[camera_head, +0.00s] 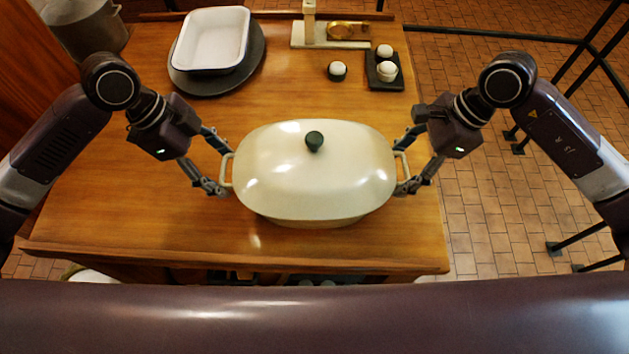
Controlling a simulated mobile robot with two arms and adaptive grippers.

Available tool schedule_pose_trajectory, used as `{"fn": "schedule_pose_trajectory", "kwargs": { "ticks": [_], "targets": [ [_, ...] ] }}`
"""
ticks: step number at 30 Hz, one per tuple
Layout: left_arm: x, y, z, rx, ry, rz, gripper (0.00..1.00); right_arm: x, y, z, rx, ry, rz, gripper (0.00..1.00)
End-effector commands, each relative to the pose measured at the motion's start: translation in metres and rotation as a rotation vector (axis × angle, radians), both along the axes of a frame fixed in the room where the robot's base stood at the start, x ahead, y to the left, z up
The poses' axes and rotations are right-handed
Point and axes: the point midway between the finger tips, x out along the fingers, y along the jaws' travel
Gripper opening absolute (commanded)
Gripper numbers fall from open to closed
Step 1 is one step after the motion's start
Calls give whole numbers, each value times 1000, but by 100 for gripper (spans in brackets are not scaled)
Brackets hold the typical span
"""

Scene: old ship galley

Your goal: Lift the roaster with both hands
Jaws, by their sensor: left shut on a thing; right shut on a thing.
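The roaster (314,185) is a large cream oval pot with a domed lid and a dark green knob (314,141). It is level, near the front middle of the wooden table. I cannot tell whether its base touches the tabletop. My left gripper (224,170) is shut on the roaster's left handle. My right gripper (404,170) is shut on the right handle. The fingers partly hide both handles.
A white rectangular dish (211,40) on a dark round plate (184,84) stands at the back left. Behind the roaster are a small cup with a white ball (337,71), a black tray (387,82) with similar balls, and a brass item (345,30). The table (130,190) is clear left of the roaster.

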Motion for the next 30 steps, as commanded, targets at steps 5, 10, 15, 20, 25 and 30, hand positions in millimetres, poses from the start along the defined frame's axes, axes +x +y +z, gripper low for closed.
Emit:
{"fn": "schedule_pose_trajectory", "kwargs": {
  "ticks": [5, 10, 15, 20, 25, 30],
  "targets": [
    [1, 0, 23, -2, -3, 1, 4, 1, 0, 24, 2, -3, -1, 4],
    [1, 0, 39, -2, -3, 1, 4, 1, 0, 39, 2, -3, -1, 4],
    [1, 0, 55, -2, -3, 1, 4, 1, 0, 55, 2, -3, -1, 4],
    [1, 0, 69, -2, -3, 1, 4, 1, 0, 69, 2, -3, -1, 4],
    [1, 0, 85, -2, -3, 1, 4, 1, 0, 85, 2, -3, -1, 4],
    [1, 0, 96, -2, -3, 1, 4, 1, 0, 96, 2, -3, -1, 4]
  ]
}}
